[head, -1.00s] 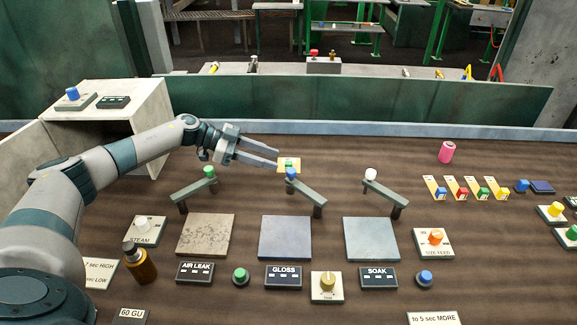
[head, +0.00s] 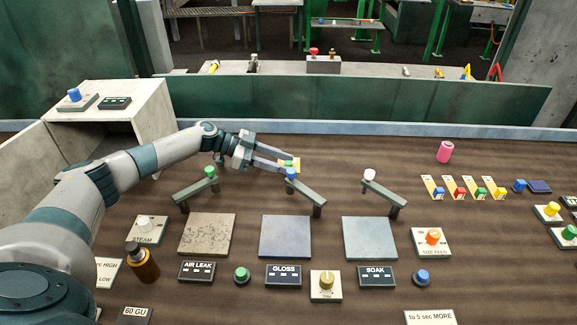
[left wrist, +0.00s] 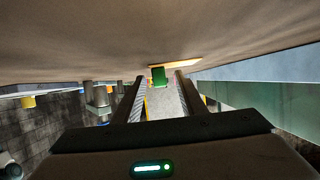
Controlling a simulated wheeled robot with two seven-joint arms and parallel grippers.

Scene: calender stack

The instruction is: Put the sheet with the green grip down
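A small yellow-edged sheet (head: 297,162) lies on the table behind the middle lever, mostly hidden by my left gripper's fingers. The left wrist view shows its green grip (left wrist: 159,76) between the two fingers, with gaps at its sides. My left gripper (head: 288,164) is open around the grip, low over the table. Another sheet with a green grip (head: 480,192) lies at the right in a row with blue, red and yellow ones. My right gripper is not in view.
The blue-knobbed middle lever (head: 306,192) stands just in front of my left fingers. Green-knobbed (head: 195,187) and white-knobbed (head: 385,194) levers stand either side. Three square plates (head: 286,237) lie in front.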

